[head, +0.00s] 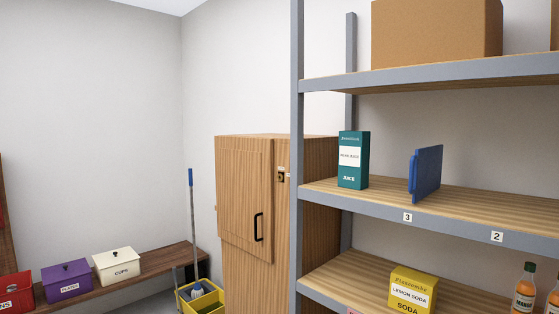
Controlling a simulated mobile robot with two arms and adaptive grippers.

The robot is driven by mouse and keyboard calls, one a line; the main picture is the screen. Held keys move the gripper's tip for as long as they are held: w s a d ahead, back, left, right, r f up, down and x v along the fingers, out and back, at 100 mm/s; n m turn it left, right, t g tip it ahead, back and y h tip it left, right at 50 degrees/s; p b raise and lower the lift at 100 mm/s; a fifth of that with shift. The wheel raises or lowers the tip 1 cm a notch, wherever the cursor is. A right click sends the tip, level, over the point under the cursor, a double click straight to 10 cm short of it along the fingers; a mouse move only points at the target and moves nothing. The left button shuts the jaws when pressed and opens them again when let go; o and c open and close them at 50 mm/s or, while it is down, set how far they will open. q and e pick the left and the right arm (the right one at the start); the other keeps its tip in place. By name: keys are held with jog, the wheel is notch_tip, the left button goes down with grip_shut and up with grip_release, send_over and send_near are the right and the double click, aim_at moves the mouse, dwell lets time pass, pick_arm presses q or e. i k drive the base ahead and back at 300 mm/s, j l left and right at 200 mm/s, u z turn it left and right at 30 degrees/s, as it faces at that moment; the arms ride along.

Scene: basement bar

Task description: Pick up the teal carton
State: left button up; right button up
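The teal carton (353,161) stands upright on the middle shelf (470,204) of a grey-framed rack, near the rack's left end and above the "3" label. Its front has a white label and the word "JUICE". It is fully visible, with nothing touching it. Neither of my grippers shows in the head view.
A blue board-like object (427,174) stands to the carton's right. The grey rack post (297,150) rises to its left. A cardboard box (437,35) sits on the top shelf (450,73). A yellow soda box (412,290) and bottles (524,290) are below. A wooden cabinet (245,205) stands left.

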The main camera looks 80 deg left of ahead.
aim_at(354, 146)
jog(key=u, duration=1.95)
